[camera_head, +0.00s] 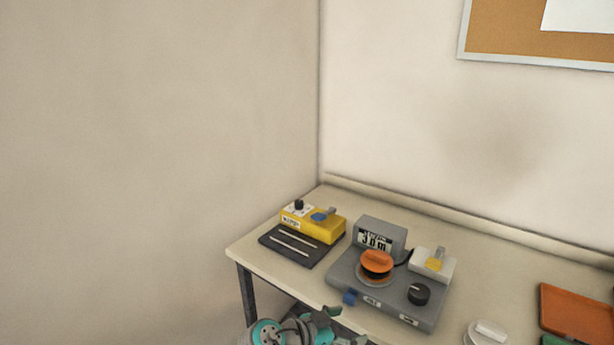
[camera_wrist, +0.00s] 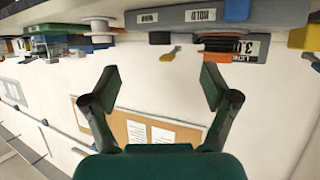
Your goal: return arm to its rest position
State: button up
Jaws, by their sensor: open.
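My gripper (camera_wrist: 160,86) is open in the wrist view, its two dark fingers wide apart with nothing between them. In the head view my gripper (camera_head: 328,318) shows dark green at the bottom edge, in front of the table's front edge and below the grey device. My teal-jointed arm is folded low there and partly cut off by the frame. The wrist view is upside down, with the table edge and devices along the top.
On the table (camera_head: 260,260) stand a grey device (camera_head: 385,297) with an orange disc (camera_head: 376,262), a yellow box (camera_head: 325,228), a dark mat (camera_head: 290,250), a white-topped block (camera_head: 433,265), a white round item (camera_head: 487,333) and an orange tray (camera_head: 577,312). A corkboard (camera_head: 510,30) hangs behind.

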jog(key=s+d+f+n+t+y, duration=0.2)
jog(key=s+d+f+n+y, duration=0.15)
jog(key=s+f, duration=0.5)
jog(key=s+d+f+n+t+y, duration=0.1)
jog(key=s+d+f+n+y, duration=0.3)
jog(key=f, duration=0.7)
jog(key=s+d+f+n, duration=0.1)
jog(key=s+f+n, duration=0.15)
jog(key=s, duration=0.65)
jog(key=s+r+n+t+y, duration=0.15)
jog(key=s+r, duration=0.35)
jog(key=s, duration=0.6)
jog(key=s+r+n+t+y, duration=0.1)
jog(key=s+r+t+y, duration=0.15)
jog(key=s+r, duration=0.55)
jog(key=s+r+t, duration=0.1)
jog(key=s+r, duration=0.6)
jog(key=shift+s+d+m, duration=0.3)
jog(key=shift+m, duration=0.05)
